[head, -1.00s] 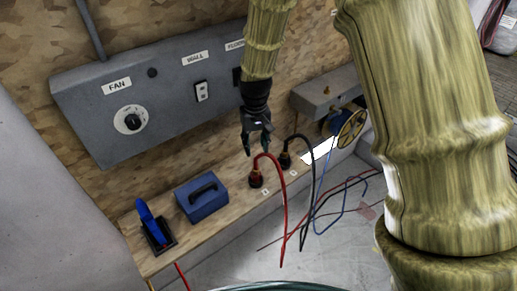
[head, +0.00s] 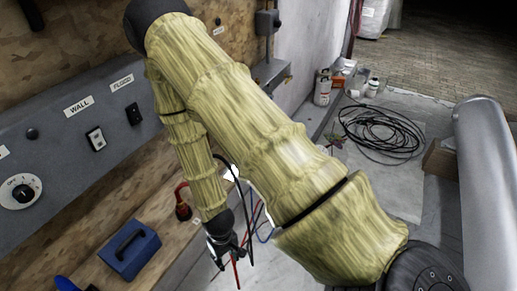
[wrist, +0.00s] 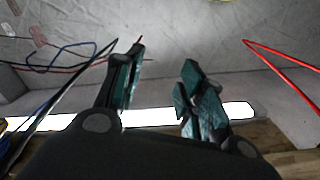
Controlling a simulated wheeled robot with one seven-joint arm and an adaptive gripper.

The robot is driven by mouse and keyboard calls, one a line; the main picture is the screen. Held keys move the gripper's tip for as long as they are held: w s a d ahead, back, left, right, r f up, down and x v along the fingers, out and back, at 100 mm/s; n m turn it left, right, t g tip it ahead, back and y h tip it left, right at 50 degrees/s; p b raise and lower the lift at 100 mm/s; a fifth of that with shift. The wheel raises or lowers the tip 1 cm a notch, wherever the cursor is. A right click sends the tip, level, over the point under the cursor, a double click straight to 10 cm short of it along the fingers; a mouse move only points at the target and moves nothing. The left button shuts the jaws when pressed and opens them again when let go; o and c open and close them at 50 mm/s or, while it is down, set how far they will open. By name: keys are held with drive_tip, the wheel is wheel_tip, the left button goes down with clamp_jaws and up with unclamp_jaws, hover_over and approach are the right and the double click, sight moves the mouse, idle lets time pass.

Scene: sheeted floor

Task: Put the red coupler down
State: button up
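The red coupler (head: 183,208) stands on the wooden shelf (head: 170,239) in the head view, just left of my forearm. Its red hose (wrist: 280,72) shows at the right of the wrist view, and part of it hangs below my gripper in the head view. My gripper (head: 225,255) is past the shelf's front edge, to the right of the coupler and apart from it. In the wrist view my gripper (wrist: 162,58) has its fingers spread with nothing between them. The coupler itself is not in the wrist view.
A blue box (head: 129,250) sits on the shelf left of the coupler. A black hose (head: 240,185) arcs down beside my forearm. A coiled black cable (head: 385,133) lies on the sheeted floor. A grey panel (head: 65,145) lines the wall.

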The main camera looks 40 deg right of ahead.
drive_tip(key=s+f, duration=0.2)
drive_tip(key=s, duration=0.5)
drive_tip(key=s+f, duration=0.3)
drive_tip(key=s, duration=0.5)
drive_tip(key=shift+s+d, duration=0.2)
drive_tip(key=shift+d, duration=0.15)
drive_tip(key=shift+f+b, duration=1.25)
drive_tip(key=shift+b, duration=0.05)
